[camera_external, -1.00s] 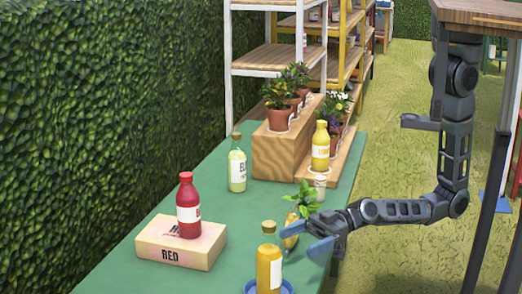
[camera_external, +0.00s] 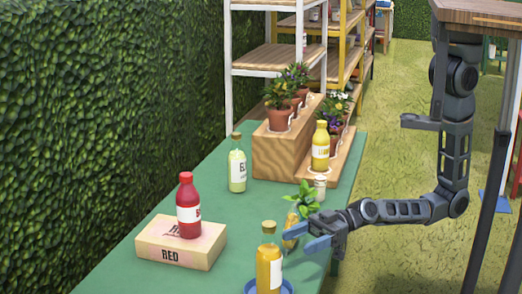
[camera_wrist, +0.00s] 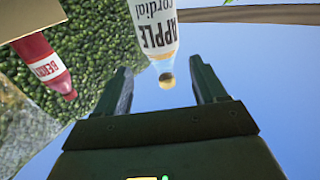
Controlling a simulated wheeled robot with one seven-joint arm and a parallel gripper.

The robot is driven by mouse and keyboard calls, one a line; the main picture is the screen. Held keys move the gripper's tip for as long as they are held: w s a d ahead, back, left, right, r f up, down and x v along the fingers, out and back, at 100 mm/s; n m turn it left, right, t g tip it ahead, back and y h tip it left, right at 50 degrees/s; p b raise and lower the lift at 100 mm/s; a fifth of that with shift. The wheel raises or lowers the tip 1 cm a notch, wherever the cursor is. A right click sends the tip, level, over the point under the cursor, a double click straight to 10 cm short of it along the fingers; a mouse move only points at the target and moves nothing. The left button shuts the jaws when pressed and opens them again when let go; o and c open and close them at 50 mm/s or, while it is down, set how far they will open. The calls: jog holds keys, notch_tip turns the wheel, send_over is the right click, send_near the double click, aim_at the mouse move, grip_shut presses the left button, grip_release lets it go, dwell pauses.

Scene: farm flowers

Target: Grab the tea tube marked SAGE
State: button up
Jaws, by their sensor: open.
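No tube with a readable SAGE mark shows. A small pale capped container (camera_external: 320,187) stands by the wooden step at the table's right edge; its mark is too small to read. My gripper (camera_external: 302,237) is low over the table's right edge, beside the orange bottle (camera_external: 268,265) and a small leafy plant (camera_external: 303,200). In the wrist view my gripper (camera_wrist: 165,82) is open, its fingers apart with nothing held. A bottle labelled APPLE cordial (camera_wrist: 153,30) appears upside down beyond the fingers, its cap showing between them.
A red bottle (camera_external: 188,212) stands on a box marked RED (camera_external: 175,252). A pale bottle (camera_external: 237,170), a yellow bottle (camera_external: 320,150) and potted flowers (camera_external: 280,112) are farther back. The green table (camera_external: 218,205) has free room in the middle. A hedge (camera_external: 100,120) borders its left.

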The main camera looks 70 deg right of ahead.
jog(key=w+d+r+m+t+h+p, duration=0.2)
jog(key=d+m+t+h, duration=0.15)
jog(key=d, duration=0.65)
jog(key=w+d+r+m+t+h+p, duration=0.1)
jog(key=w+d+m+t+h, duration=0.2)
jog(key=d, duration=0.8)
jog(key=s+d+r+m+h+p, duration=0.1)
jog(key=s+d+m+h+p, duration=0.3)
jog(key=d, duration=0.7)
jog(key=s+d+r+m+h, duration=0.15)
jog(key=s+d+h, duration=0.45)
jog(key=d, duration=0.6)
send_near(312, 162)
jog(key=w+d, duration=0.1)
jog(key=w+d+f, duration=0.1)
jog(key=shift+w+d+f+t, duration=0.2)
jog(key=shift+w+d+t, duration=0.05)
jog(key=shift+t, duration=0.1)
jog(key=shift+w+f, duration=0.1)
jog(key=shift+f, duration=0.1)
jog(key=shift+w+d+f+p, duration=0.1)
jog(key=shift+w+p, duration=0.2)
jog(key=shift+w, duration=1.6)
jog(key=shift+w+d+f+p, duration=0.1)
jog(key=shift+w+p, duration=0.2)
jog(key=shift+w, duration=1.6)
